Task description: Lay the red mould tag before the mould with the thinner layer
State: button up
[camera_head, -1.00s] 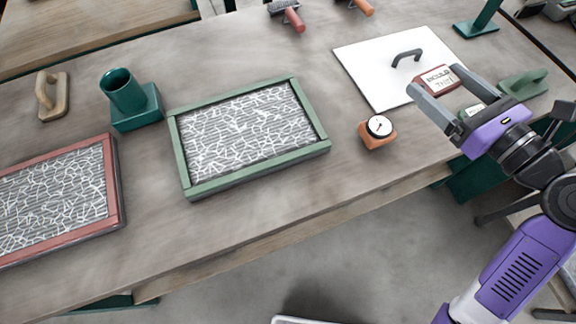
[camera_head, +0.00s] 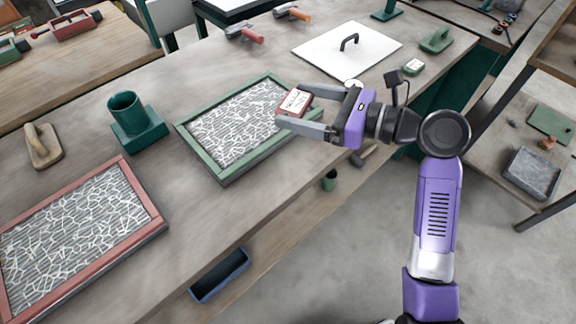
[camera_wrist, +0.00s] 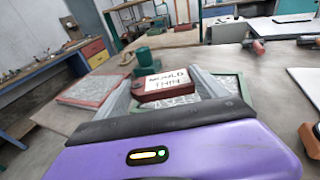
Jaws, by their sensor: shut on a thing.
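The red mould tag (camera_head: 293,103) has a white label and is held between the fingers of my gripper (camera_head: 289,105), raised over the right end of the green-framed mould (camera_head: 228,175). The red-framed mould (camera_head: 154,230) lies at the table's left front. Both moulds hold white fibre webs over grey. The web in the red frame looks sparser, with more grey showing, than the one in the green frame. Both moulds also show in the wrist view.
A green cup on a block (camera_head: 138,135) and a beige handled float (camera_head: 43,148) stand behind the moulds. The bare table strip before the moulds (camera_head: 195,222) is clear.

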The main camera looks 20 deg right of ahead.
aim_at(301, 165)
notch_tip(301, 165, down, 17)
jog(key=shift+f+b, duration=0.15)
jog(key=shift+b, duration=0.85)
jog(key=shift+f, duration=0.1)
jog(key=o, duration=1.3)
jog(key=shift+c, duration=0.2)
jog(key=shift+s+d, duration=0.15)
jog(key=shift+d, duration=0.1)
jog(key=v, duration=1.1)
jog(key=shift+s+d, duration=0.15)
jog(key=shift+s, duration=0.05)
